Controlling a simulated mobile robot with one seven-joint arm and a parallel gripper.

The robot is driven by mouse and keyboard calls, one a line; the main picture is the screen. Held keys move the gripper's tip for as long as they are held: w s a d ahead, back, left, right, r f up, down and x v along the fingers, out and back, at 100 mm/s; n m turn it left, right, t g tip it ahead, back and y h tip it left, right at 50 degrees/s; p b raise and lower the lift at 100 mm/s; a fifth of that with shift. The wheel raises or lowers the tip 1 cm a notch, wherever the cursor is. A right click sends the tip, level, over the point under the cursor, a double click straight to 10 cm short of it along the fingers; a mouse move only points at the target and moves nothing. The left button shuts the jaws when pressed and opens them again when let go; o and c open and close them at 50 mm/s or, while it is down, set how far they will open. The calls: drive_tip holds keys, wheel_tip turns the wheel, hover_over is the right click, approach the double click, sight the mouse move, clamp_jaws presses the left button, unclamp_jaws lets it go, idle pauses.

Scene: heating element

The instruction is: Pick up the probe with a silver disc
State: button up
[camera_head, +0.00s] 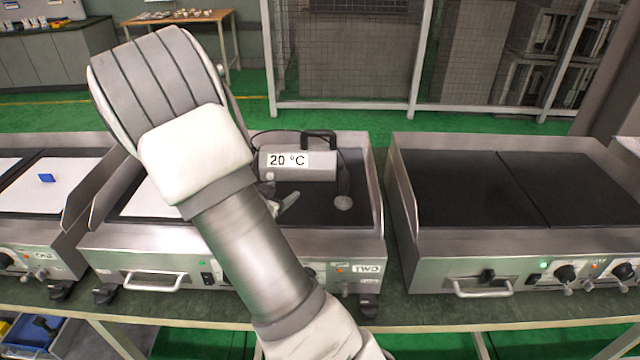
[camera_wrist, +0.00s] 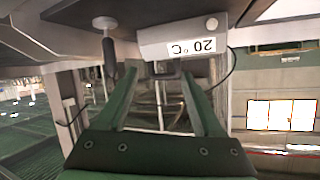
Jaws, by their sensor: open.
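The probe (camera_head: 344,182) has a dark handle and a silver disc (camera_head: 343,203) at its lower end. It stands over the dark right plate of the middle griddle, at the right end of a grey meter (camera_head: 298,172) reading "20 °C". In the wrist view the probe (camera_wrist: 109,55) hangs left of my gripper, with its disc (camera_wrist: 104,22) near the top edge, and the meter (camera_wrist: 188,42) lies beyond the fingers. My gripper (camera_wrist: 160,74) is open, with no object between its fingers. In the head view my arm hides most of it; a finger shows left of the probe.
The middle griddle's metal rim (camera_head: 375,200) rises right of the probe. Another griddle (camera_head: 520,190) with dark plates stands to the right. A griddle with a white plate (camera_head: 50,190) and a blue piece (camera_head: 46,178) is at left. A cable runs from the meter.

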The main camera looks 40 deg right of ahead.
sight(343, 176)
drive_tip(key=s+d+f+m+g+h+b, duration=0.1)
drive_tip(key=s+d+f+g+h, duration=0.15)
drive_tip(key=s+d+h, duration=0.35)
drive_tip(key=x, duration=1.1)
drive_tip(key=shift+w+d+r+b, duration=0.1)
drive_tip(key=shift+w+d+b, duration=0.1)
drive_tip(key=shift+b, duration=0.1)
drive_tip(key=x, duration=0.5)
drive_tip(key=shift+w+d+f, duration=0.1)
drive_tip(key=shift+d+f, duration=0.05)
drive_tip(key=shift+f, duration=0.2)
drive_tip(key=shift+c, duration=0.2)
clamp_jaws()
